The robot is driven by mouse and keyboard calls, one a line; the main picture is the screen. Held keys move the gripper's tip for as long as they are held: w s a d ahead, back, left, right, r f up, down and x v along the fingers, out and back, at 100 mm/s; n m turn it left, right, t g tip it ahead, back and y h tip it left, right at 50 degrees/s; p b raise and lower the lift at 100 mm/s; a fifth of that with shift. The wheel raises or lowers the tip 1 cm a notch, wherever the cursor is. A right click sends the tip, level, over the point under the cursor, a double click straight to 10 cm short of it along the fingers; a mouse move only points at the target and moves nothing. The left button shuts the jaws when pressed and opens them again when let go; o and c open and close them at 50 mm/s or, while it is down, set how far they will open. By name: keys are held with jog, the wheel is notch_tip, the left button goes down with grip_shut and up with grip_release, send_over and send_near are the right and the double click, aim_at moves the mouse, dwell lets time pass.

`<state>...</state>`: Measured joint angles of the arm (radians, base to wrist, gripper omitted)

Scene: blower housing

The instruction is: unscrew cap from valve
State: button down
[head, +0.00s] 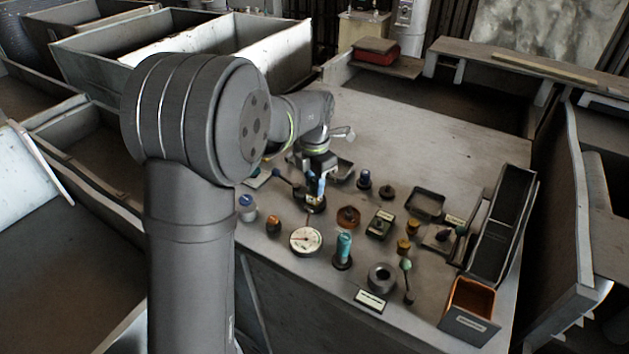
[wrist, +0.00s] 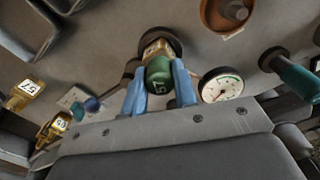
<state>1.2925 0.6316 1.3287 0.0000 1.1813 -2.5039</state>
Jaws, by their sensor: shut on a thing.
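The valve rises from a dark round base. My gripper (wrist: 160,82) has its blue fingers on either side of the cap and is shut on it. In the head view my gripper (head: 316,188) points down over the valve's dark base (head: 315,206). The cap is hard to make out there, largely hidden by the fingers.
A round dial gauge (head: 305,240) and a teal-topped part (head: 343,247) stand close by at the front. A rust-brown dish (head: 348,217) is to the right. An orange-lined bin (head: 469,306) and a long dark bin (head: 504,225) stand at the right edge. The table's back is clear.

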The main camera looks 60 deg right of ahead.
jog(key=shift+r, duration=0.6)
dwell(0.7)
jog(key=shift+r, duration=2.4)
